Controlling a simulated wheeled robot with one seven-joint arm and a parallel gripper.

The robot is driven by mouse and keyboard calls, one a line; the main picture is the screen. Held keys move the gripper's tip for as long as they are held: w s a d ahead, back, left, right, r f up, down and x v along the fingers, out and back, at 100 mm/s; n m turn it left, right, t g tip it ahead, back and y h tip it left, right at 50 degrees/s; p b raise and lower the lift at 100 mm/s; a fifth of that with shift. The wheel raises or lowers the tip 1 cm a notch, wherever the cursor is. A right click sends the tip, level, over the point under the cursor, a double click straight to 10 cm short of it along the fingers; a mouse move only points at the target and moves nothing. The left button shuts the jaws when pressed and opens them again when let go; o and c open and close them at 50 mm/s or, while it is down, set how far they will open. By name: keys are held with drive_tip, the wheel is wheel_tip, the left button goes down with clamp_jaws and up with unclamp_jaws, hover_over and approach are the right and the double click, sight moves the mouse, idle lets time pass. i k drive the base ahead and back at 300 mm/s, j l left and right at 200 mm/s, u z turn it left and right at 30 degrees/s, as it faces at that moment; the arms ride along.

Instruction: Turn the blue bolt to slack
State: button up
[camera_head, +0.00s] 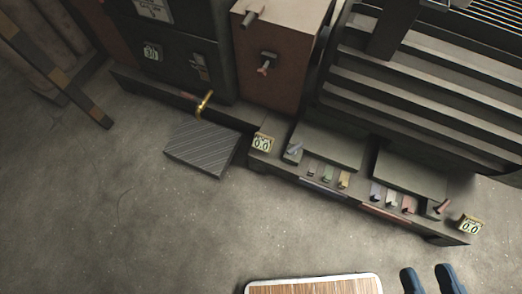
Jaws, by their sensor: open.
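A small blue, peg-like piece (376,191), which may be the blue bolt, stands in the right-hand group on the low front ledge (450,238). A grey-blue lever-like piece (293,150) sits near the ledge's left end, so I cannot tell surely which is the bolt. My gripper (431,280) shows as two dark blue fingertips at the bottom right edge. They are apart, with bare floor between them and nothing held. It is well short of the ledge. The rest of it is out of frame.
Red, green and yellow pieces (328,173) stand along the ledge. Dial panels (262,143) (470,226) sit at its ends. A grey ribbed plate (203,146) lies at the left.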

sight(293, 151)
drive_tip(key=i+j, duration=0.2)
drive_tip(key=j, duration=0.15)
drive_tip(key=i+j+z, duration=0.15)
drive_tip(key=j, duration=0.2)
drive_tip(key=i+j, duration=0.2)
drive_tip(key=j, duration=0.2)
drive_tip(key=i+j+z, duration=0.15)
drive_tip(key=j, duration=0.25)
drive_tip(key=i+j, duration=0.15)
drive_tip(key=j, duration=0.25)
